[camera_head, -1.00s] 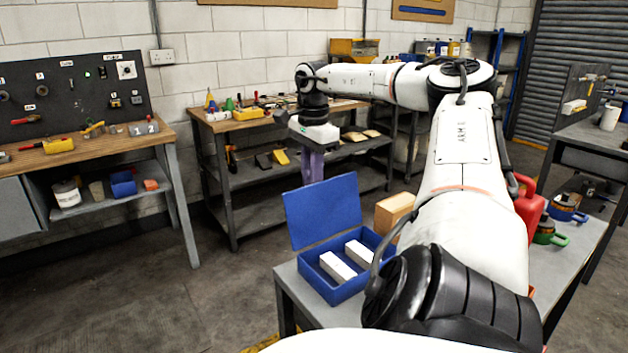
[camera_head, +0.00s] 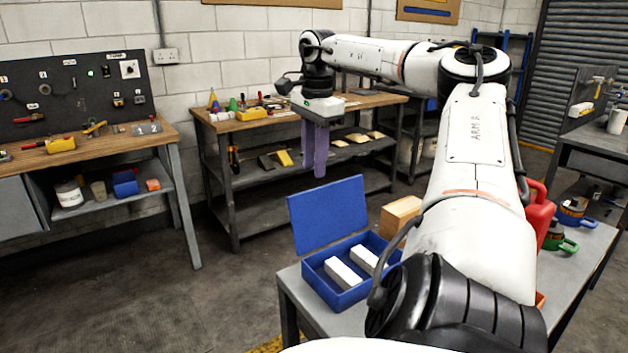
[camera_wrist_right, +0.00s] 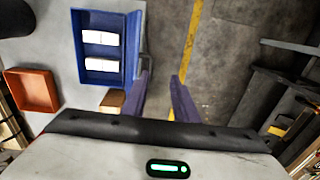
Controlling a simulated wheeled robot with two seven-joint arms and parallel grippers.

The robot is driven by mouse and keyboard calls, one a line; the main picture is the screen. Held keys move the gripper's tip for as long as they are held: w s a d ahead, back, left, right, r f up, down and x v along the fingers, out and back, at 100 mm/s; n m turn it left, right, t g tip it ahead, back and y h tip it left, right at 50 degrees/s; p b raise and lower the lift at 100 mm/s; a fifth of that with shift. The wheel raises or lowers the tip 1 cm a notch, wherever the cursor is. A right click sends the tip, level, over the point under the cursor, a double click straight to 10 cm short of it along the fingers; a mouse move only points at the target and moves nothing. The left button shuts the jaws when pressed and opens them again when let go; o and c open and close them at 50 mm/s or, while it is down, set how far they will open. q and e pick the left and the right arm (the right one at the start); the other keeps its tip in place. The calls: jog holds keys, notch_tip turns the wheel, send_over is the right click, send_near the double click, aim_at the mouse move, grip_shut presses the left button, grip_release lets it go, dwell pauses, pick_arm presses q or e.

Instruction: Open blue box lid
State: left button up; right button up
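The blue box (camera_head: 336,296) stands on the grey table with two white blocks (camera_head: 343,273) inside. Its blue lid (camera_head: 328,216) is swung up and leans back at the box's rear edge, so the box is open. The box also shows at the upper left of the right wrist view (camera_wrist_right: 103,77). My right gripper (camera_head: 315,160), with purple fingers, hangs beyond and above the lid, apart from it. In the right wrist view its fingers (camera_wrist_right: 162,82) stand apart with nothing between them. My left gripper is not in view.
A wooden block (camera_head: 400,215) stands just behind the box. A red can (camera_head: 541,215) and green-handled item (camera_head: 557,240) sit at the table's right. A orange-red tray (camera_wrist_right: 32,90) lies beside the box. Workbenches (camera_head: 300,110) line the wall; open floor lies left of the table.

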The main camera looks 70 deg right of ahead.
jog(key=r, duration=0.4)
jog(key=shift+s+a+r, duration=0.25)
jog(key=shift+s+r, duration=0.05)
